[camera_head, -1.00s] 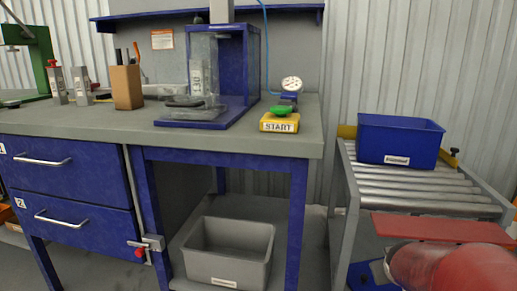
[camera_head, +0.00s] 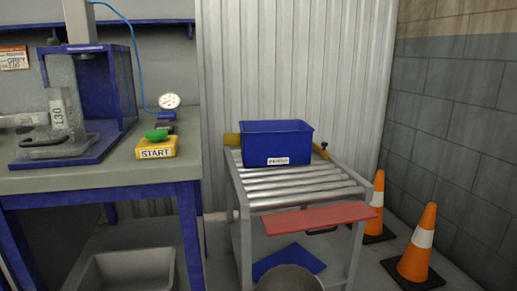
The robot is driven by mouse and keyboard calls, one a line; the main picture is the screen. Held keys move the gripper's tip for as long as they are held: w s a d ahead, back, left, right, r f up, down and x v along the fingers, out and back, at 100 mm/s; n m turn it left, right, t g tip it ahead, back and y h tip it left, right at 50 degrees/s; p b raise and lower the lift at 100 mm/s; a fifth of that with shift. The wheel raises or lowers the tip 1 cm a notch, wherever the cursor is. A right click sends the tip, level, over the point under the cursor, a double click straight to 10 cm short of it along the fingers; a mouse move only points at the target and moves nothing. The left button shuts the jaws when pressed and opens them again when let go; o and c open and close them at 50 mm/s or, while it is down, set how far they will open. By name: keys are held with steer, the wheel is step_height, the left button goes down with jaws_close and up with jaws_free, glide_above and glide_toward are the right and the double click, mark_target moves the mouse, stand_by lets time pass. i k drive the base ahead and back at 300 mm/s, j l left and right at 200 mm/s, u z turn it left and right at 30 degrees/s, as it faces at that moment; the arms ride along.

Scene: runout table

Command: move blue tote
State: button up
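The blue tote (camera_head: 276,146) is an open-topped box with a white label on its front. It stands upright at the far end of the runout table's metal rollers (camera_head: 300,188). Its inside is mostly hidden by its front wall. My gripper cannot be made out in this view. A rounded grey shape at the bottom edge may be part of my own body.
A red flap (camera_head: 316,219) sits at the rollers' near end. Two orange cones (camera_head: 416,246) stand on the floor at right. The workbench (camera_head: 100,176) at left carries a yellow START button box (camera_head: 157,149). A grey bin (camera_head: 128,272) is under it. Rollers before the tote are bare.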

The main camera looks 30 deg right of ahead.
mark_target(280, 142)
steer(key=i+l+z, duration=0.1)
steer(key=i+z, duration=0.15)
steer(key=z, duration=0.2)
steer(key=i+z, duration=0.2)
steer(key=z, duration=0.2)
steer(key=i+l+z, duration=0.1)
steer(key=z, duration=0.35)
steer(key=i+z, duration=0.3)
steer(key=z, duration=0.15)
steer(key=i+z, duration=0.2)
steer(key=z, duration=0.25)
steer(key=i+l+u, duration=0.1)
steer(key=i, duration=0.3)
steer(key=i+l+u, duration=0.1)
steer(key=i+l, duration=0.2)
steer(key=i+l+u, duration=0.15)
steer(key=u, duration=0.3)
steer(key=i+l+u, duration=0.2)
steer(key=u, duration=0.25)
steer(key=i+l+u, duration=0.1)
steer(key=l+u, duration=0.35)
steer(key=i+l+u, duration=0.1)
steer(key=u, duration=0.35)
steer(key=l, duration=0.1)
